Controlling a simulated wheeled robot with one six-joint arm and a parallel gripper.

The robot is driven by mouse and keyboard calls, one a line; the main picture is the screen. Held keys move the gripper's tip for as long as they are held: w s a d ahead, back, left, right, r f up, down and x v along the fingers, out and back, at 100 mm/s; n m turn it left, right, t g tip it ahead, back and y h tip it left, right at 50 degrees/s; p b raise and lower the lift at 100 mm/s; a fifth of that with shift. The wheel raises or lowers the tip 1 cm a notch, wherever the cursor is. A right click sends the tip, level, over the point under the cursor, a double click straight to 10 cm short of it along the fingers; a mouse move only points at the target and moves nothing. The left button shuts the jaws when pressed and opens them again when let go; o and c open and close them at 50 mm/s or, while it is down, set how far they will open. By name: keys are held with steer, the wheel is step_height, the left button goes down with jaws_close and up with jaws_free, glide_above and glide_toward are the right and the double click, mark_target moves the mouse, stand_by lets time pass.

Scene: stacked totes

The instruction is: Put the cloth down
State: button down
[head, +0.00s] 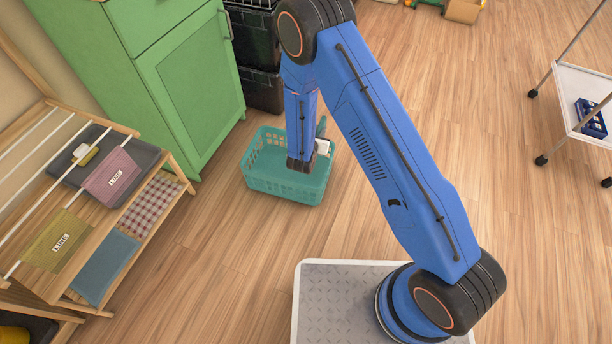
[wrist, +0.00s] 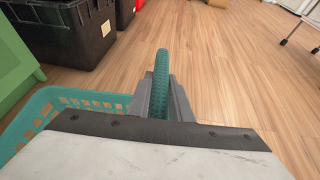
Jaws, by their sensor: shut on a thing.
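My gripper (head: 318,150) is low over a teal perforated basket (head: 285,190) near the green cabinet. In the wrist view its jaws are shut on a ribbed teal band (wrist: 161,75), which looks like the basket's handle. The basket's rim (wrist: 45,100) shows at the left of the wrist view. No cloth shows in the jaws. I cannot tell whether the basket touches the floor.
A green cabinet (head: 185,90) stands behind the basket, with black stacked totes (head: 262,90) beside it. A white cart (head: 575,85) is at the right. The middle floor is clear.

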steer(key=s+a+f, duration=0.4)
steer(key=a+f, duration=0.1)
step_height(320, 180, down, 9)
steer(key=shift+a, duration=0.25)
stand_by(0.3)
steer(key=shift+f, duration=0.35)
steer(key=shift+f, duration=0.2)
steer(key=c, duration=1.6)
jaws_free()
steer(key=shift+s+f, duration=0.1)
steer(key=shift+f, duration=0.05)
